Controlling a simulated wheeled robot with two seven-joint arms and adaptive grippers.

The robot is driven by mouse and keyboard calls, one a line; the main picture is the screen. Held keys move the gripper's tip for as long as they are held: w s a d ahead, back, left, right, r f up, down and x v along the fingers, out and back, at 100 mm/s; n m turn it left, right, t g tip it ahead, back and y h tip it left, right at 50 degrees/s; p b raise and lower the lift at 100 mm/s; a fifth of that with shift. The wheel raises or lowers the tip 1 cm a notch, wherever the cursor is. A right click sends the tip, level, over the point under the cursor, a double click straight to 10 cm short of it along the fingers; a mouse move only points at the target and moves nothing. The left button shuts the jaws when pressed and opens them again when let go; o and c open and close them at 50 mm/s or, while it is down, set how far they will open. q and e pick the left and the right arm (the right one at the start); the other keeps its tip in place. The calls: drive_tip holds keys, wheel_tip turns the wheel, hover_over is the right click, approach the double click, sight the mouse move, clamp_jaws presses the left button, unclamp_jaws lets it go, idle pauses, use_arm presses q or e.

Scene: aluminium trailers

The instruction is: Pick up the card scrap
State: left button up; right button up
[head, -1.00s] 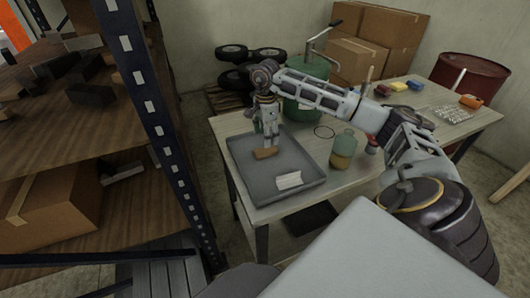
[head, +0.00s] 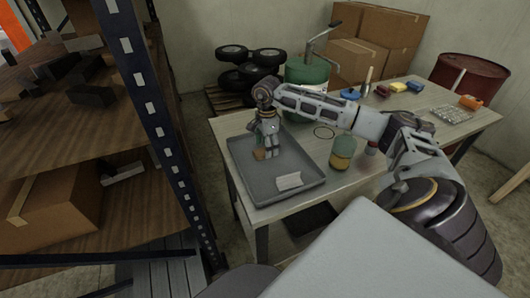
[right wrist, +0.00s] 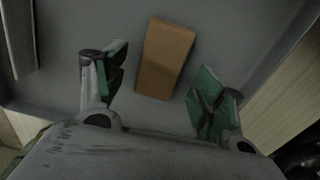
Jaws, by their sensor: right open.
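The card scrap (head: 259,154), a small brown rectangular piece, lies in the grey tray (head: 300,203) on the table. In the right wrist view the card scrap (right wrist: 165,58) lies flat on the tray floor, between and just ahead of my open fingers. My right gripper (head: 269,148) points down over the tray and partly covers the card scrap in the head view. The green-padded fingers of the right gripper (right wrist: 166,75) stand apart on either side with nothing held. I cannot tell the exact height above the tray. My left gripper is not in view.
A bottle with yellow liquid (head: 342,153) stands right of the tray. A green canister (head: 306,75) stands behind it. A shelf post (head: 150,105) rises at the left.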

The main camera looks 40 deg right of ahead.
drive_tip(key=shift+f, duration=0.75)
drive_tip(key=c, duration=0.8)
